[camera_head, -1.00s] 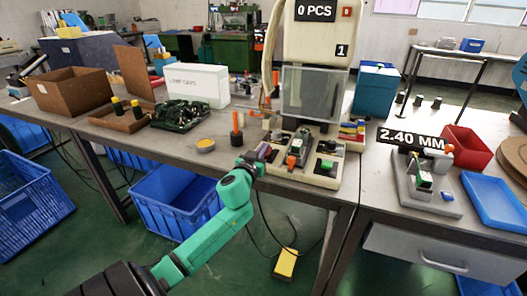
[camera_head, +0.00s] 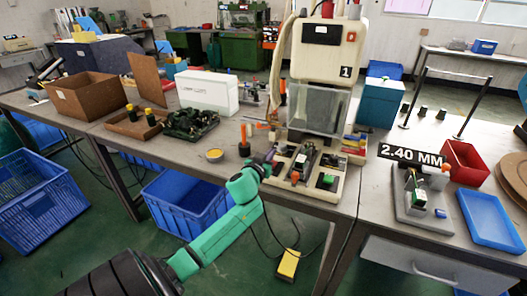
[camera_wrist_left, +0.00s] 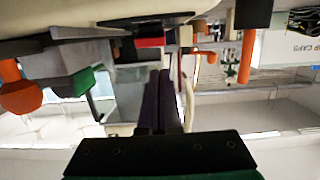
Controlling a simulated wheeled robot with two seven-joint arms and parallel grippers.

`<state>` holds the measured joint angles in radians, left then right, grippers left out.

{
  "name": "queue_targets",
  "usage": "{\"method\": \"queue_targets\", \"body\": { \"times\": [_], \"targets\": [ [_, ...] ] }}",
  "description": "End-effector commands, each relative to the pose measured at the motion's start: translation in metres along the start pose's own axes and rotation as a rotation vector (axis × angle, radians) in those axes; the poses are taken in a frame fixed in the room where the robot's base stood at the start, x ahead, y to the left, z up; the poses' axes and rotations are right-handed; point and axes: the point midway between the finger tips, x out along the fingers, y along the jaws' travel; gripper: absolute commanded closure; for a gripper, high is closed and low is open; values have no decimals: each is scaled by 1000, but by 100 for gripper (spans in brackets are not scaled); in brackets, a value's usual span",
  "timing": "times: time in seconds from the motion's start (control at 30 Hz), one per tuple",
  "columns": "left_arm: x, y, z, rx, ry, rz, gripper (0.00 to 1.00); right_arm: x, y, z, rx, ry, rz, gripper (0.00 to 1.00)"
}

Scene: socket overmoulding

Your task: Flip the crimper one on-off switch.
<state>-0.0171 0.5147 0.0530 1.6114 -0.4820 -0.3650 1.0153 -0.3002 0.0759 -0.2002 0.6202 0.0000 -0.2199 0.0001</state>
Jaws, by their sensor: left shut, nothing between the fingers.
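Crimper one (camera_head: 325,50) is the cream machine marked "1" on the bench, with a clear guard (camera_head: 318,108) and a cream base. Its dark display (camera_head: 321,34) is blank, with a small red part (camera_head: 349,37) to its right. I cannot tell for sure which part is the on-off switch. My left gripper (camera_head: 273,164) is at the left front edge of the crimper's base. In the left wrist view its dark fingers (camera_wrist_left: 160,100) are together and empty. A red part in a dark surround (camera_wrist_left: 150,42) shows just beyond them; contact cannot be told. My right gripper is not in view.
An orange-topped post (camera_head: 244,135) and a yellow-topped tin (camera_head: 214,155) stand left of the gripper. A white box (camera_head: 208,90) stands behind. A "2.40 MM" gauge (camera_head: 411,155) and blue tray (camera_head: 490,218) are on the right bench. A yellow pedal (camera_head: 288,264) lies on the floor.

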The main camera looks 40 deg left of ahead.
Motion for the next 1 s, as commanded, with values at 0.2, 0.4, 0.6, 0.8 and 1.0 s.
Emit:
{"method": "queue_targets", "body": {
  "times": [0.2,0.4,0.6,0.8,1.0],
  "targets": [
    [-49,0,-21,0,-2,1,100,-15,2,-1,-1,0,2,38],
    [-86,0,-32,0,-1,1,100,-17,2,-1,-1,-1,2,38],
    [-96,-1,-35,0,-1,-1,100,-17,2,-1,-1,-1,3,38],
    [-96,-1,-35,0,-1,-1,100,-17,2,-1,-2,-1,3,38],
    [-95,-1,-35,0,0,0,100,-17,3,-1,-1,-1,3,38]
  ]
}}
